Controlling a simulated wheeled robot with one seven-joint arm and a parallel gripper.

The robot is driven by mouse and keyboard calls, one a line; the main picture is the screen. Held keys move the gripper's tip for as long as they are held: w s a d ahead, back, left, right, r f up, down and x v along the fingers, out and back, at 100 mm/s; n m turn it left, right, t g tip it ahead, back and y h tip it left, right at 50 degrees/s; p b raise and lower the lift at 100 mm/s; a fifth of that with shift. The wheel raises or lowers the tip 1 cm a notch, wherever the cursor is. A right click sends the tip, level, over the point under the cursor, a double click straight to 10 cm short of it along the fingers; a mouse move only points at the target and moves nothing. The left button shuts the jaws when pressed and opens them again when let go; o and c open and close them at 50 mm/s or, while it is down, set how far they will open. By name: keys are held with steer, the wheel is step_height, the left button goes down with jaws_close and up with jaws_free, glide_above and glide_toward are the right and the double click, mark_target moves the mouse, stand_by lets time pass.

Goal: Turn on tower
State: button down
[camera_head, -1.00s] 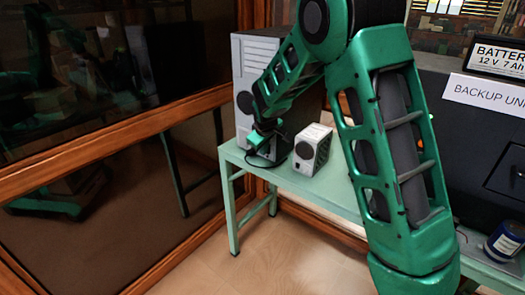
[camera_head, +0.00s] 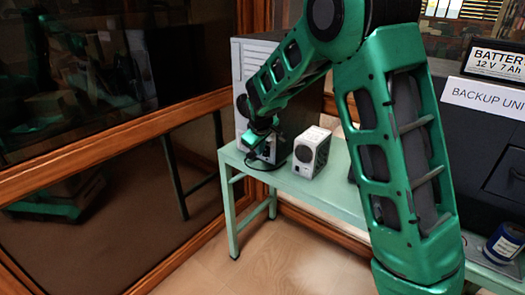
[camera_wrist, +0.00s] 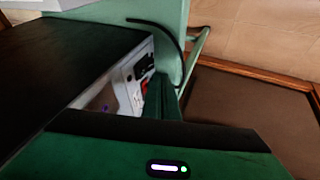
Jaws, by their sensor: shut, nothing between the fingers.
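The tower (camera_head: 244,52), a tall grey computer case, stands upright at the left end of the green table. My forearm crosses in front of it and hides part of it. My gripper (camera_head: 256,138) is low beside the tower's visible narrow face, shut and empty. In the wrist view, the tower's dark side panel (camera_wrist: 65,70) fills the left. Its light face (camera_wrist: 124,88) carries dark sockets and a small red part (camera_wrist: 144,87). A green finger of my gripper (camera_wrist: 162,98) is close to the red part. I cannot tell whether they touch.
A small white box with a round dark grille (camera_head: 311,152) stands on the table (camera_head: 335,190) just right of my gripper. A black cable (camera_wrist: 160,26) curves near the tower. A wood-framed glass panel (camera_head: 100,120) is at left. A dark backup unit (camera_head: 480,125) stands at right.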

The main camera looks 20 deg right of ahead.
steer(key=a+v, duration=0.1)
steer(key=v, duration=0.9)
steer(key=shift+s+a+r, duration=0.15)
steer(key=shift+s+r, duration=0.05)
steer(key=shift+s, duration=0.1)
